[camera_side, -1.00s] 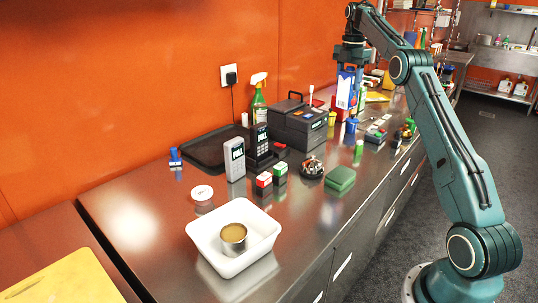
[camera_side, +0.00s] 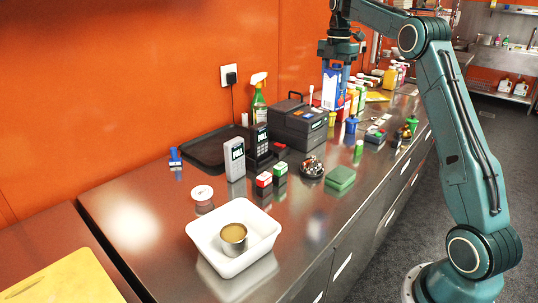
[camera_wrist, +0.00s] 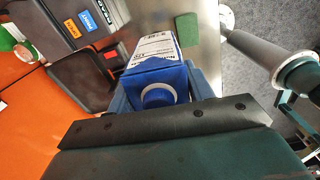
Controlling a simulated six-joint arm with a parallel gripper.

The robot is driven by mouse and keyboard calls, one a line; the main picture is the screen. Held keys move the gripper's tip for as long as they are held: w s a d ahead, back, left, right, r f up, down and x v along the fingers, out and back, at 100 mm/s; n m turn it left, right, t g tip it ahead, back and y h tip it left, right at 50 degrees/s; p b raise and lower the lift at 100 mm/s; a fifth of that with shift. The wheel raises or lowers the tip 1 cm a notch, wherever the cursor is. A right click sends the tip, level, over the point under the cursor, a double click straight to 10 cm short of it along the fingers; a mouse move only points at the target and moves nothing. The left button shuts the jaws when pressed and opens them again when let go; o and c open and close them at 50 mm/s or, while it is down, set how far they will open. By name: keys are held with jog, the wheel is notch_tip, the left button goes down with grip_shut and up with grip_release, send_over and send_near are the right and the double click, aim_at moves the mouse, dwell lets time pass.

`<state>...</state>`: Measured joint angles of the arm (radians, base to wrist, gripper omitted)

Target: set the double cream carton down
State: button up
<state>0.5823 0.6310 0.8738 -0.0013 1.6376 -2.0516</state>
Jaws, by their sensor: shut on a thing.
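The double cream carton (camera_side: 332,86) is white and blue; in the side view it is upright behind the black printer-like machine. My gripper (camera_side: 337,68) points down and is shut on its upper part. In the wrist view the carton (camera_wrist: 152,62) shows its blue top and round blue cap, with a blue finger of my gripper (camera_wrist: 160,92) on each side. Its base is partly hidden in the side view, so I cannot tell whether it touches the counter.
Several packs and bottles (camera_side: 362,95) crowd the counter beyond. The counter's front middle (camera_side: 300,215) is clear.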

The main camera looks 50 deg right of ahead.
jog(key=s+a+f, duration=0.1)
jog(key=s+a, duration=0.4)
jog(key=a, duration=0.4)
jog(key=s+a+f+n, duration=0.1)
jog(key=s+a, duration=0.4)
jog(key=a, duration=0.5)
jog(key=shift+s, duration=0.25)
jog(key=shift+a, duration=0.1)
notch_tip(320, 180, down, 16)
jog(key=shift+r, duration=0.2)
jog(key=shift+f, duration=0.15)
jog(key=shift+f, duration=2)
jog(key=shift+f, duration=0.1)
